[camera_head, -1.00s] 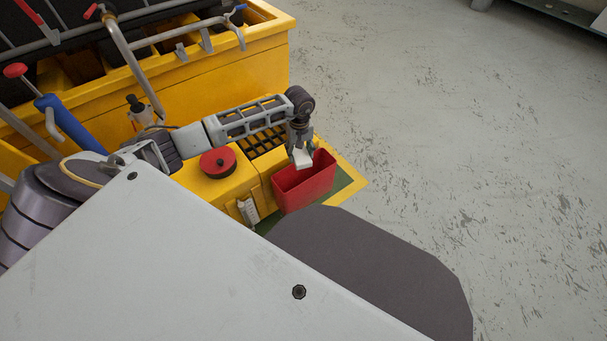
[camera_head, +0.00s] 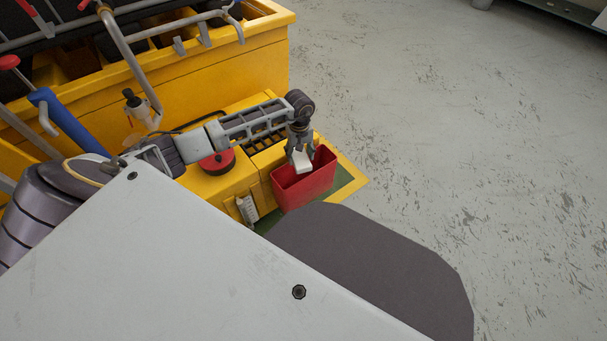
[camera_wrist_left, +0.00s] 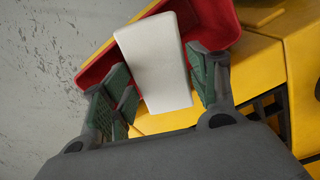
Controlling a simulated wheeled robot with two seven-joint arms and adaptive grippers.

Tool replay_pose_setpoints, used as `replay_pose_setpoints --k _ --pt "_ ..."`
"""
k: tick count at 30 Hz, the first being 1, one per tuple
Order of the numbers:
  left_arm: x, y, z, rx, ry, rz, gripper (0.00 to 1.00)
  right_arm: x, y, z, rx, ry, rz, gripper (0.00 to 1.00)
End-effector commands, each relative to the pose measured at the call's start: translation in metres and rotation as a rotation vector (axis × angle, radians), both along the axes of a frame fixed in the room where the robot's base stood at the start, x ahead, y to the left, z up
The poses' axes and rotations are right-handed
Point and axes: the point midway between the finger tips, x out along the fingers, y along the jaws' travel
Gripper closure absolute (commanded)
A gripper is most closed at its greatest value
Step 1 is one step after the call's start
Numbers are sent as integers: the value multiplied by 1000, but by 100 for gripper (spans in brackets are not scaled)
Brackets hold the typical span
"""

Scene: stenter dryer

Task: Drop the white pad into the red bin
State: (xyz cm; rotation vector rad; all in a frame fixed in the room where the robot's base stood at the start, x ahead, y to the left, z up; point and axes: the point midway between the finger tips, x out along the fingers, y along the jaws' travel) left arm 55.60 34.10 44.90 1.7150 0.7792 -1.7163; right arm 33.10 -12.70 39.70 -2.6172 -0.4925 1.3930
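The white pad (camera_head: 302,163) is a pale block hanging from my left gripper (camera_head: 299,150). In the left wrist view the pad (camera_wrist_left: 155,62) sits between the two green-padded fingers of the gripper (camera_wrist_left: 165,92), which look closed on its sides. The red bin (camera_head: 306,190) is an open box below, and the pad's lower end is over or just at its mouth. In the left wrist view the bin's red wall (camera_wrist_left: 215,22) shows behind the pad. The bin's inside is partly hidden by the pad. My right gripper is not in view.
The bin stands on a green and yellow base (camera_head: 350,185) beside a yellow housing (camera_head: 225,187). A red round knob (camera_head: 217,163) and a black grille are close by, under my left arm. A large yellow machine (camera_head: 220,65) stands behind. Grey floor (camera_head: 450,120) to the right is clear.

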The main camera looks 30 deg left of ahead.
Motion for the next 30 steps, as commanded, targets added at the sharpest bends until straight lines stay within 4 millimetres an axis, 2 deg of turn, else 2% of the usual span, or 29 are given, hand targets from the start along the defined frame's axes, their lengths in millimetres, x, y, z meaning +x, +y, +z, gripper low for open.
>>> replay_pose_setpoints --k 1,3,4,17,23,30 --pt "0 0 0 0 0 0 30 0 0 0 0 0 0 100" --pt "0 0 0 0 0 0 21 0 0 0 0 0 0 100" --pt "0 0 0 0 0 0 20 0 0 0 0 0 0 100" --pt "0 0 3 0 -1 -1 20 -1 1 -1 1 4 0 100" --pt "1 0 16 -1 -2 -1 20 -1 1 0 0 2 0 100" --pt "1 1 48 1 -3 -1 20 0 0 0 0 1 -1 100"
